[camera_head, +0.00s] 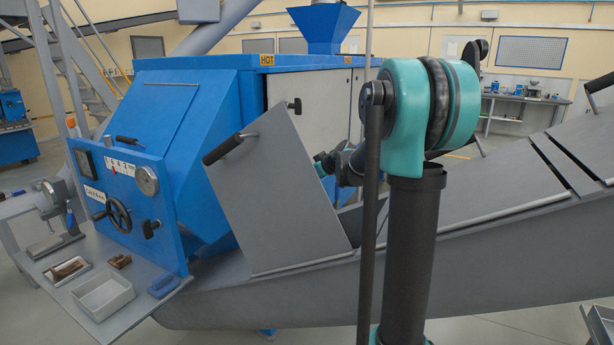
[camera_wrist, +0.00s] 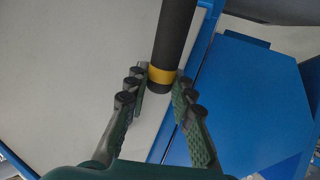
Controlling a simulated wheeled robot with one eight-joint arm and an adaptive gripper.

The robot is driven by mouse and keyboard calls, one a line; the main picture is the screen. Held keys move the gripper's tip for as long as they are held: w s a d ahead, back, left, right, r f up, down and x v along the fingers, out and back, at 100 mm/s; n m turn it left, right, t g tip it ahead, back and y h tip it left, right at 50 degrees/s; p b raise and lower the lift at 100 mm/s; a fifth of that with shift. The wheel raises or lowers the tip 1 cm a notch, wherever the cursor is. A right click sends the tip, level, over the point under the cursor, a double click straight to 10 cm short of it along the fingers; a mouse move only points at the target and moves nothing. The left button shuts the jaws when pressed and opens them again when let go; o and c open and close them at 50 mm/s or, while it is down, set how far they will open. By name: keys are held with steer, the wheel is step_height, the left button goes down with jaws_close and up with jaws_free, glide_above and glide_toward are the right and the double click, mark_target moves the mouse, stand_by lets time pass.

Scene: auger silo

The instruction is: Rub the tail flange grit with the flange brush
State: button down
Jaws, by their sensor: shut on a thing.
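In the wrist view, my gripper (camera_wrist: 160,97) is shut on the end of a dark round handle (camera_wrist: 176,35), with a yellow band (camera_wrist: 162,76) close to the fingers. The handle runs up out of the picture. No bristles show, so I cannot confirm that it is the flange brush. In the head view, my arm largely hides the gripper near the blue machine's pale side. I cannot make out the tail flange or any grit on it in either view.
A grey tilted panel (camera_head: 277,205) with a dark handle stands by the blue machine (camera_head: 170,120). A long grey sloping trough (camera_head: 500,250) runs to the right. At lower left, a shelf holds a white tray (camera_head: 103,296), a blue block (camera_head: 163,286) and brown pieces (camera_head: 68,270).

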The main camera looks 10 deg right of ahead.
steer(key=shift+s+d+f, duration=0.25)
steer(key=shift+d+f, duration=0.2)
steer(key=shift+f, duration=0.35)
steer(key=shift+r, duration=0.1)
steer(key=shift+s+d+r, duration=0.95)
steer(key=shift+d+r, duration=0.15)
steer(key=shift+d, duration=0.15)
steer(key=s+d+r, duration=0.5)
steer(key=d+r, duration=0.1)
steer(key=d, duration=0.1)
steer(key=shift+s+d, duration=0.3)
steer(key=shift+d, duration=0.05)
stand_by(0.6)
